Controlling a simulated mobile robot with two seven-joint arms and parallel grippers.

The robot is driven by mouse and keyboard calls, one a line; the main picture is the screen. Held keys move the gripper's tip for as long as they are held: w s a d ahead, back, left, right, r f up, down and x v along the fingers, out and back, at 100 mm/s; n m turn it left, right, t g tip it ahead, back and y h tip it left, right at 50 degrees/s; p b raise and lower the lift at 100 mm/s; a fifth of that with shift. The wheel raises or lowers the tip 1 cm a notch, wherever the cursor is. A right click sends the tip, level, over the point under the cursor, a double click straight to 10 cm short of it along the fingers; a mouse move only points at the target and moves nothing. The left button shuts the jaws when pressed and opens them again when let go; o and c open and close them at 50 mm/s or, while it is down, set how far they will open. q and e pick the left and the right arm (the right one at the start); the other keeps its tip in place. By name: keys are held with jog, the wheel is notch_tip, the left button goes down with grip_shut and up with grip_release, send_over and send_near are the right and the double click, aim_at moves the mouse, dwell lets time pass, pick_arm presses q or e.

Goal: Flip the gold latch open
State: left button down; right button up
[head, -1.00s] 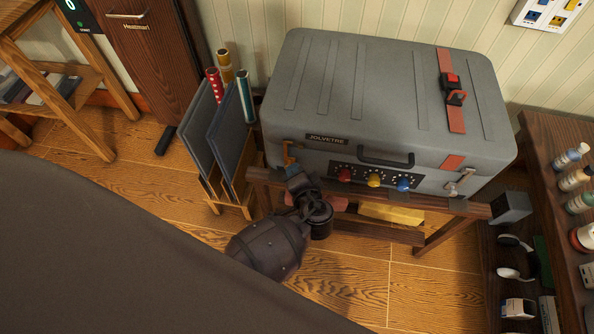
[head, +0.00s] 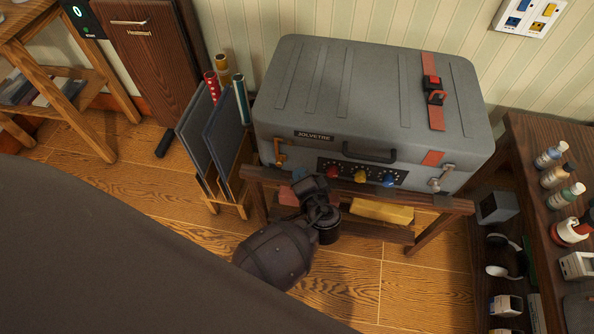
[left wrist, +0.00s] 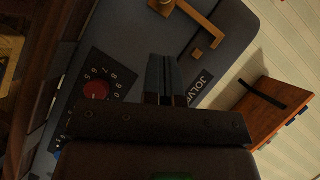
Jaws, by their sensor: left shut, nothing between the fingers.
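The grey suitcase (head: 372,95) rests on a wooden stand. The gold latch (head: 280,153) is at the left end of its front face, and the silver latch (head: 441,178) is at the right end. The left wrist view shows the gold latch's angled bar (left wrist: 200,20) with a small gold block beside it; I cannot tell how far it is flipped. My left gripper (head: 300,182) is shut and empty, in front of the case, below and right of the gold latch. The wrist view shows its fingers (left wrist: 164,75) together, apart from the latch.
Red, yellow and blue dials (head: 361,175) and a black handle (head: 369,152) are on the case front. A folder rack (head: 240,170) stands close on the left. A dark shelf (head: 530,150) with bottles stands right. A yellow object (head: 382,212) lies under the stand.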

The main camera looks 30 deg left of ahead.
pick_arm(q)
jog(key=v, duration=0.6)
jog(key=shift+s+d+r+p, duration=0.2)
jog(key=shift+s+p, duration=0.15)
jog(key=shift+p, duration=0.05)
pick_arm(e)
jog(key=shift+s+a+r, duration=0.15)
jog(key=shift+a+r, duration=0.05)
jog(key=shift+r, duration=0.2)
jog(key=shift+w+a+r, duration=0.1)
jog(key=shift+w+r, duration=0.05)
jog(key=shift+w, duration=0.2)
